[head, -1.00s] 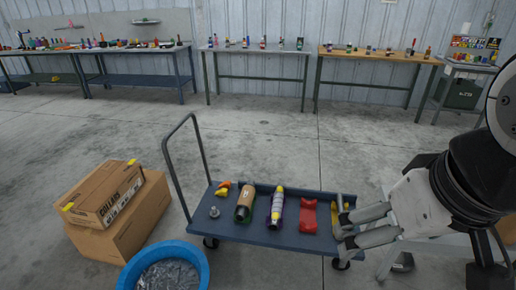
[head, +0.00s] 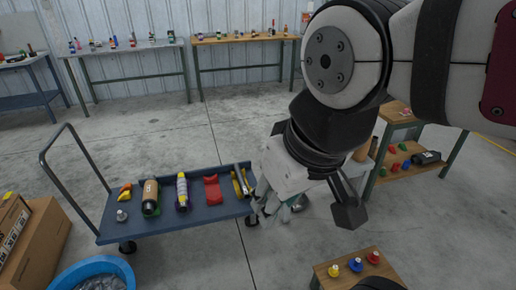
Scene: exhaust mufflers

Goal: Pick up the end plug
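I cannot tell for sure which thing is the end plug. A small grey metal piece (head: 121,215) sits at the left end of the blue cart (head: 185,225). A yellow plug-like piece (head: 333,270), a blue one (head: 355,264) and a red one (head: 373,257) stand on a low wooden stool (head: 340,284) at the bottom right. My gripper (head: 266,208) is just off the cart's right end, away from the stool. Its fingers overlap in the view, so I cannot see whether they are open or hold anything.
The cart also holds a brown canister (head: 150,198), a grey-and-yellow cylinder (head: 182,192), a red piece (head: 213,189) and a yellow piece (head: 240,183). A blue tub (head: 75,268) and cardboard boxes (head: 45,245) stand left. A wooden shelf table (head: 405,160) stands right.

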